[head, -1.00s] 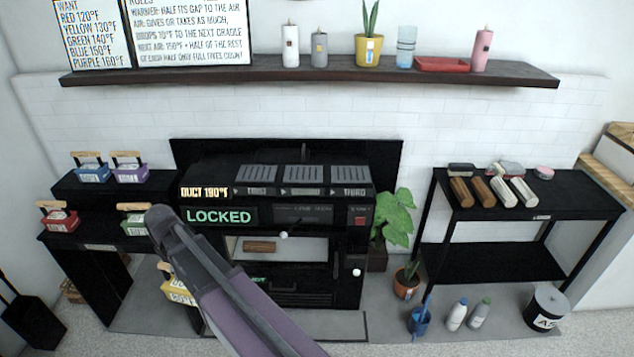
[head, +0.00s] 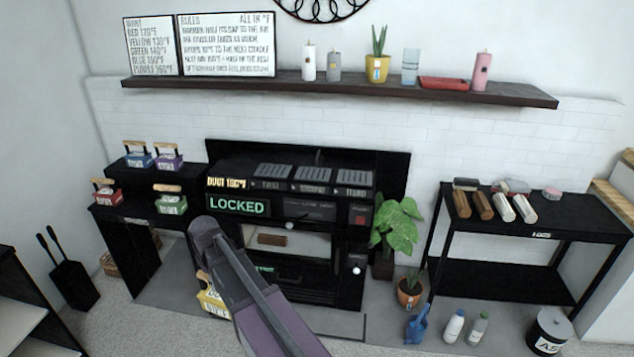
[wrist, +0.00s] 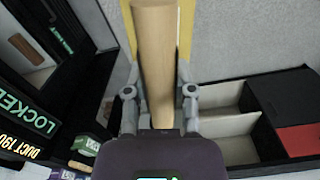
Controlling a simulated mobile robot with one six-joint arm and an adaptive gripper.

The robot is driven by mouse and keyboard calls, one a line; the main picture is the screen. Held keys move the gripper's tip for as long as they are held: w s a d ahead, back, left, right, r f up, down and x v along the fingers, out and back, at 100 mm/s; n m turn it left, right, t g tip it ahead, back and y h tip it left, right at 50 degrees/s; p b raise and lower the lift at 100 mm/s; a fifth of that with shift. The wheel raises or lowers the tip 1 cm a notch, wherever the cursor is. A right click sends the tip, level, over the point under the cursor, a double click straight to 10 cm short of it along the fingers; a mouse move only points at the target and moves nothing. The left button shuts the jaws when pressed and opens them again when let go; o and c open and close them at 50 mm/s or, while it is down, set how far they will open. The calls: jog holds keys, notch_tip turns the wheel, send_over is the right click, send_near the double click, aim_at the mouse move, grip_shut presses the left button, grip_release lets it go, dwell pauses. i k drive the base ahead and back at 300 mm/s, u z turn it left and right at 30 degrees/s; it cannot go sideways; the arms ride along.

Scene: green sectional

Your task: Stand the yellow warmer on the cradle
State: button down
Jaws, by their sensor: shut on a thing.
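The yellow warmer (head: 212,303) hangs low in front of the black stove, partly hidden behind my arm in the head view. In the wrist view its wooden handle (wrist: 155,60) lies between the fingers of my gripper (wrist: 158,95), which is shut on it; a strip of yellow body shows behind. The fingertips are hidden in the head view. Three slatted grey cradles (head: 272,170), (head: 313,173), (head: 354,177) sit in a row on the stove top, all bare. A lit sign (head: 238,206) on the stove reads LOCKED.
Blue (head: 138,158), purple (head: 169,158), red (head: 106,193) and green (head: 171,203) warmers stand on the black stepped stand at left. A black rack (head: 536,225) with logs stands at right. A potted plant (head: 397,225) is beside the stove. Pale carpet lies in front.

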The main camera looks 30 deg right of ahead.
aim_at(313, 173)
jog(key=u, duration=0.05)
jog(key=k, duration=0.35)
jog(key=z, duration=0.9)
jog(key=i, duration=1.4)
jog(key=z, duration=0.05)
